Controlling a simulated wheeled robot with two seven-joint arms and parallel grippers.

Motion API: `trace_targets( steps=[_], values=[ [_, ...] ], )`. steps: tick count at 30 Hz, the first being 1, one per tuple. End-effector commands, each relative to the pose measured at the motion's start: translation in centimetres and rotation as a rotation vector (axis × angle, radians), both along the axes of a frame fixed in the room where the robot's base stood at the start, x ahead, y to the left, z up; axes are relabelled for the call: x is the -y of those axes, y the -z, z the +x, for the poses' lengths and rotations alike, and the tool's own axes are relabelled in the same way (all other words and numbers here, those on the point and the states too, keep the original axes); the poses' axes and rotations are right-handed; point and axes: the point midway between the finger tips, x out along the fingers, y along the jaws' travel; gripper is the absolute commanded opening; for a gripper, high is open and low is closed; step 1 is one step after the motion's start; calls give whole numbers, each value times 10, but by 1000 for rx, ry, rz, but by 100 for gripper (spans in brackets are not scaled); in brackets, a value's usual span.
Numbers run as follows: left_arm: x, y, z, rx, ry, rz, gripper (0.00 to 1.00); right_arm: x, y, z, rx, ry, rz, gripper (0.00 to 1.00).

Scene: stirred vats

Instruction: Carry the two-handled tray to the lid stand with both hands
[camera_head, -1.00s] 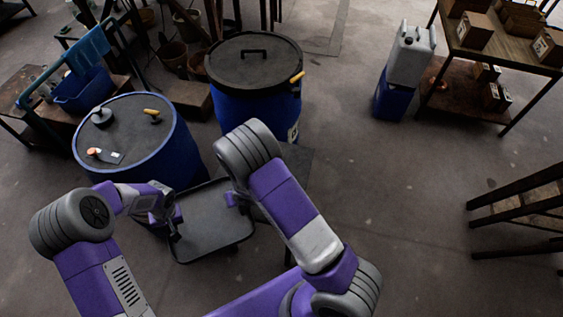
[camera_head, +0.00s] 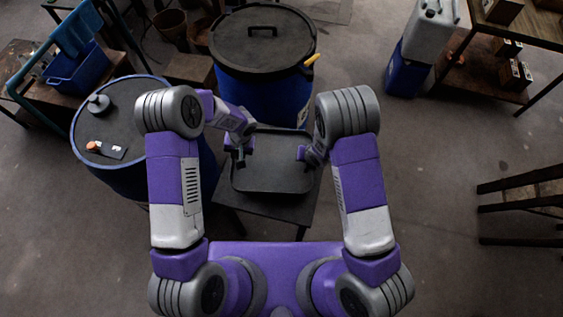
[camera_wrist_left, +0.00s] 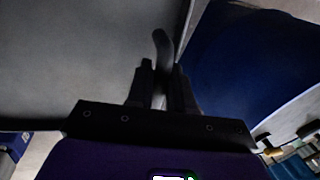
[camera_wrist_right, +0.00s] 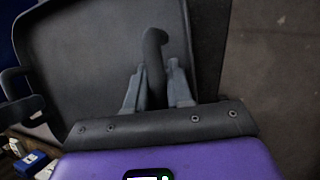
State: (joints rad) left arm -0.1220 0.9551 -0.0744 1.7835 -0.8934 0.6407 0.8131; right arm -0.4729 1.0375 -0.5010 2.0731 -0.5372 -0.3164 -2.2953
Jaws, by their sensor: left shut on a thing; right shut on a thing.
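The dark grey two-handled tray (camera_head: 272,172) is in the middle of the head view, between my two hands, over a small dark stand (camera_head: 268,208). I cannot tell whether the tray touches that stand. My left gripper (camera_head: 240,157) is shut on the tray's left handle, which also shows between its fingers in the left wrist view (camera_wrist_left: 162,50). My right gripper (camera_head: 303,155) is shut on the right handle, seen in the right wrist view (camera_wrist_right: 153,50). The tray looks about level and empty.
A blue vat with a black lid (camera_head: 262,40) stands just behind the tray. Another blue vat (camera_head: 112,130), with small items on top, is at the left. A white canister on a blue box (camera_head: 405,80) and a shelf (camera_head: 480,70) are at the right. Floor right of the stand is clear.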

Motion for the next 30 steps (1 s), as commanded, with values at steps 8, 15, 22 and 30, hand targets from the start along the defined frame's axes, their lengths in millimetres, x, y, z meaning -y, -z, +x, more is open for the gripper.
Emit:
trace_targets(
  steps=[8,15,22,30],
  values=[
    [-1,0,0,0,-1,2,0,1,0,0,0,1,-1,0],
    [-1,2,0,0,-1,1,0,1,2,0,0,1,-1,0],
    [-1,10,0,0,-1,1,0,1,10,0,0,1,-1,0],
    [-1,24,0,0,-1,1,0,1,24,0,0,1,-1,0]
  ],
)
